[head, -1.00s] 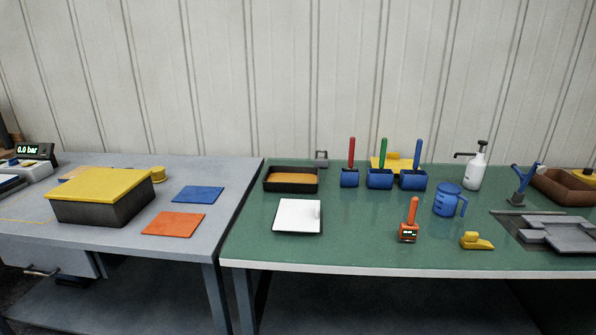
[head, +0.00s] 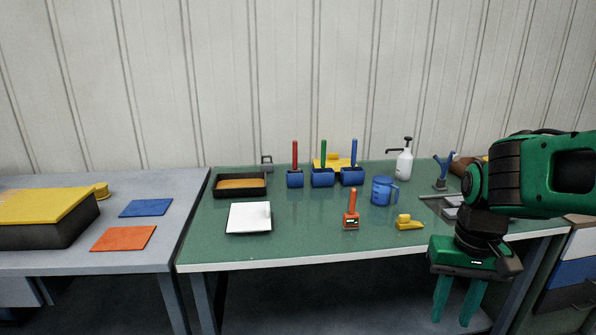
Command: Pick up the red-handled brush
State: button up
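The red-handled brush (head: 295,153) stands upright in the leftmost of three blue holders (head: 295,179) at the back of the green table. Its lower part is hidden in the holder. A green-handled brush (head: 323,154) and a blue-handled brush (head: 354,153) stand in the holders to its right. My gripper (head: 456,311) hangs at the lower right, in front of the table's front edge, with its two green fingers pointing down and apart. It is open and empty, well to the right of the red-handled brush and nearer to me.
On the green table (head: 220,250), an orange-handled tool (head: 351,212), a yellow object (head: 408,222), a blue jug (head: 383,191) and a white tray (head: 249,217) stand in front of the holders. A black tray (head: 239,185) is left of them; a pump bottle (head: 404,160) is right.

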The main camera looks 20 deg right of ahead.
aim_at(296, 170)
jog(key=u, duration=0.1)
jog(key=i, duration=1)
jog(key=z, duration=0.1)
